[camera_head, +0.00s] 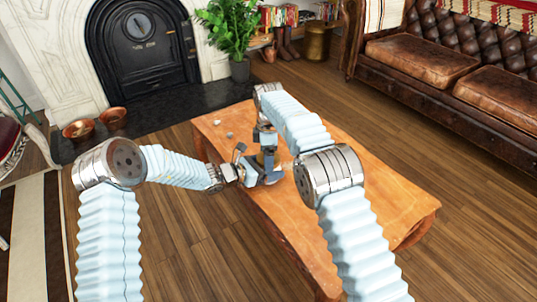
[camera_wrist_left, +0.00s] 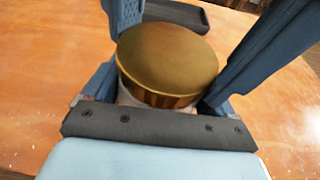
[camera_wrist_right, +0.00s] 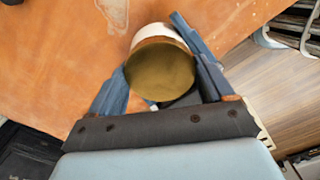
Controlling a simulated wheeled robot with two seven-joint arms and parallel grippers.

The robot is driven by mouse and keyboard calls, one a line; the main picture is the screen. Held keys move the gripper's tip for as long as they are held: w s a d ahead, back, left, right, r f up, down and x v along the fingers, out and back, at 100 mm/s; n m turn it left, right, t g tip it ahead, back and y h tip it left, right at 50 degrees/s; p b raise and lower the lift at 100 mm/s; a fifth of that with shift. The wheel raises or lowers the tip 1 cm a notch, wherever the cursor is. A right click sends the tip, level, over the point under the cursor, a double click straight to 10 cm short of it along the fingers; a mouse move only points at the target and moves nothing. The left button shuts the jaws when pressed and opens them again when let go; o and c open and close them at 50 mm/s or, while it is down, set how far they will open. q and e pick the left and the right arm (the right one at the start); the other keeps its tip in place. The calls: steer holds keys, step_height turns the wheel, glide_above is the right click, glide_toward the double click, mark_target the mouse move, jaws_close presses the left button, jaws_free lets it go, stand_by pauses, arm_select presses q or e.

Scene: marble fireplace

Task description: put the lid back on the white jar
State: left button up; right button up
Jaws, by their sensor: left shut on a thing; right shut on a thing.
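The white jar shows as a pale band (camera_wrist_right: 155,31) past the lid in the right wrist view; most of it is hidden. The round gold lid (camera_wrist_right: 162,72) lies over the jar's end, between my right gripper's fingers (camera_wrist_right: 160,80). The left wrist view also shows the lid's flat top (camera_wrist_left: 168,58), with my left gripper's fingers (camera_wrist_left: 160,88) on both sides, lower around the jar. Both grippers are shut, the left on the jar and the right on the lid. In the head view they meet above the table, around the gold lid (camera_head: 268,158). I cannot tell whether the lid is fully seated.
The wooden table (camera_head: 385,205) has free room to the right and front. Small pale objects (camera_head: 229,134) lie at its far left. A leather sofa (camera_head: 430,60), a potted plant (camera_head: 238,70) and copper bowls (camera_head: 112,118) stand well away.

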steer(key=o, duration=1.1)
steer(key=shift+c, duration=0.2)
steer(key=shift+r, duration=2.25)
steer(key=shift+a, duration=0.1)
steer(key=shift+s+a+r+n, duration=0.15)
steer(key=shift+a+n, duration=0.1)
steer(key=shift+n, duration=0.3)
steer(key=shift+s+a+r+n, duration=0.1)
steer(key=shift+a+n, duration=0.1)
steer(key=shift+n, duration=0.35)
steer(key=shift+a+r+n, duration=0.1)
steer(key=shift+r+n, duration=0.2)
steer(key=shift+n, duration=0.3)
steer(key=shift+w+d+r+n, duration=0.15)
steer(key=shift+d+r+n, duration=0.1)
steer(key=shift+r+n, duration=0.6)
steer(key=shift+w+d+r+n, duration=0.1)
steer(key=shift+d+r+n, duration=0.3)
steer(key=shift+n, duration=0.35)
steer(key=shift+f, duration=0.1)
